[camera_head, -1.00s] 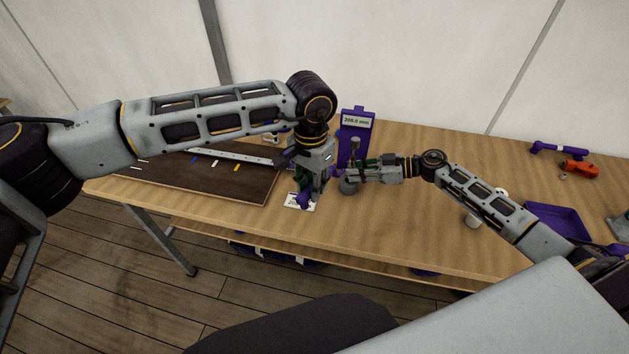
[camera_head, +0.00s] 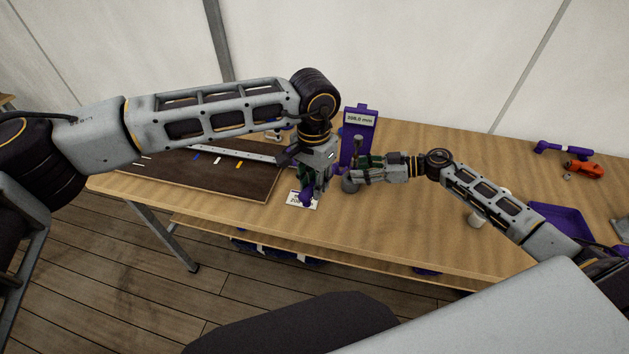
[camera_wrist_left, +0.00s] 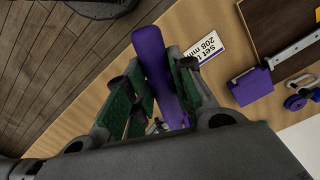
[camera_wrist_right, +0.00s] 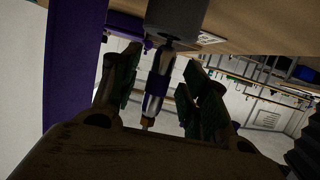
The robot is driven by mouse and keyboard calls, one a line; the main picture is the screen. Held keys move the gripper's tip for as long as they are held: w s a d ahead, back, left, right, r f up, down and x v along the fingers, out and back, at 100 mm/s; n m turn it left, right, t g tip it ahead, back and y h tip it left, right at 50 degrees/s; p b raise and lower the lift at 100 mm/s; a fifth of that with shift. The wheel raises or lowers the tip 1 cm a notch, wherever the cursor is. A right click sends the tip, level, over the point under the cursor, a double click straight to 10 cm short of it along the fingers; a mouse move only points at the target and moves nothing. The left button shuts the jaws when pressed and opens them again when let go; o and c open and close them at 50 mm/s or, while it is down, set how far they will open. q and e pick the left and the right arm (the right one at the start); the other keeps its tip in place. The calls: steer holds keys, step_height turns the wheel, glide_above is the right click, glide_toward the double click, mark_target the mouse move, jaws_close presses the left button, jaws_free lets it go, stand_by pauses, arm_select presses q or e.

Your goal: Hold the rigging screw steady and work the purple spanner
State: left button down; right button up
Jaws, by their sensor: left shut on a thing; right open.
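My left gripper (camera_head: 314,185) is shut on the purple spanner (camera_wrist_left: 155,65), which lies between its green pads in the left wrist view. The spanner's purple end (camera_head: 306,198) hangs above the white card at the table's front. My right gripper (camera_head: 356,170) is open beside the purple display stand. In the right wrist view, the rigging screw (camera_wrist_right: 157,82), a slim metal and purple shaft with a brass-coloured tip, is between the spread green-padded fingers (camera_wrist_right: 160,95). A grey cylinder (camera_wrist_right: 176,18) is at its other end. The spanner's jaw is hidden.
The purple stand (camera_head: 361,140) carries a millimetre readout (camera_head: 360,119). The card (camera_wrist_left: 207,42) reads "set to 208 mm". A dark board (camera_head: 230,178) with a metal rule lies left. A purple tray (camera_head: 556,222), an orange tool (camera_head: 585,168) and a purple tool (camera_head: 563,149) lie right.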

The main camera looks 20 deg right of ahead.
steer(key=v, duration=1.1)
stand_by(0.6)
steer(key=shift+s+d, duration=0.1)
steer(key=shift+s, duration=0.05)
stand_by(0.4)
